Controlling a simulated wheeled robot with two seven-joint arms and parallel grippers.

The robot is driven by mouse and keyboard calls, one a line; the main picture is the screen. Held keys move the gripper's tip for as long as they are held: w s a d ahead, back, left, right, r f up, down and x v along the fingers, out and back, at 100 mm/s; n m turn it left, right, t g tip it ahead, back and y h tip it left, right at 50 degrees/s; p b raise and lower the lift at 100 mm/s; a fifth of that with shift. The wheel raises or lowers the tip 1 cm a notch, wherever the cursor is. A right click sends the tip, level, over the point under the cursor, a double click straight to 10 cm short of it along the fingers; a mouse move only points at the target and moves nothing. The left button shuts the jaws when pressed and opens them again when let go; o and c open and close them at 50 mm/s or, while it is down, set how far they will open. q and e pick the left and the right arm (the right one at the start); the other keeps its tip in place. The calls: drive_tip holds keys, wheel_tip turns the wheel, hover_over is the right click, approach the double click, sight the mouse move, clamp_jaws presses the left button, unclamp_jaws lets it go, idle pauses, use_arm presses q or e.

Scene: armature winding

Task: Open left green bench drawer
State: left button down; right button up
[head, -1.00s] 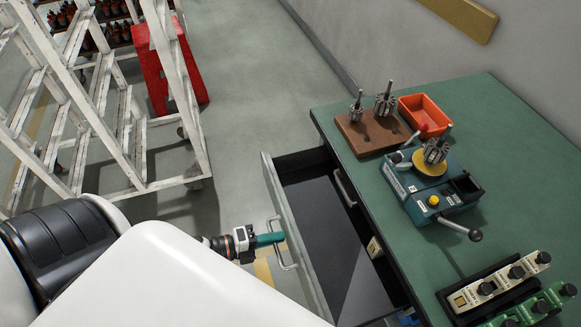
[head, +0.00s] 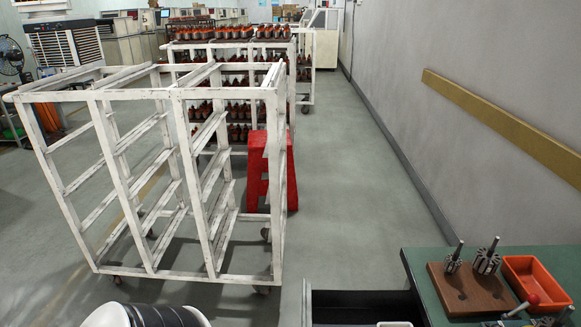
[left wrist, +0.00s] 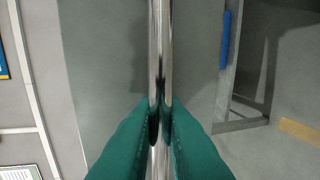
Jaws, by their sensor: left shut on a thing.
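The green bench (head: 420,268) stands at the lower right of the head view. Its left drawer (head: 307,305) sticks out to the left with its dark inside showing, so it is open; its lower part is cut off by the picture edge. In the left wrist view, the green fingers of my left gripper (left wrist: 161,106) are shut on the drawer's shiny metal handle (left wrist: 160,45). My left gripper is outside the head view now. My right gripper shows in neither view.
A white rack (head: 180,95) stands at the left, with a red step stool (head: 257,170) behind it. Clear floor (head: 350,190) lies between the rack and the wall. A wooden block (head: 470,290) with metal armatures and an orange bin (head: 535,280) sit on the bench.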

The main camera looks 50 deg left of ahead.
use_arm(q)
drive_tip(key=c, duration=1.8)
unclamp_jaws()
drive_tip(key=shift+c, duration=0.2)
drive_tip(key=b+v, duration=0.1)
drive_tip(key=v, duration=1.1)
drive_tip(key=shift+b, duration=0.3)
drive_tip(key=shift+f, duration=0.1)
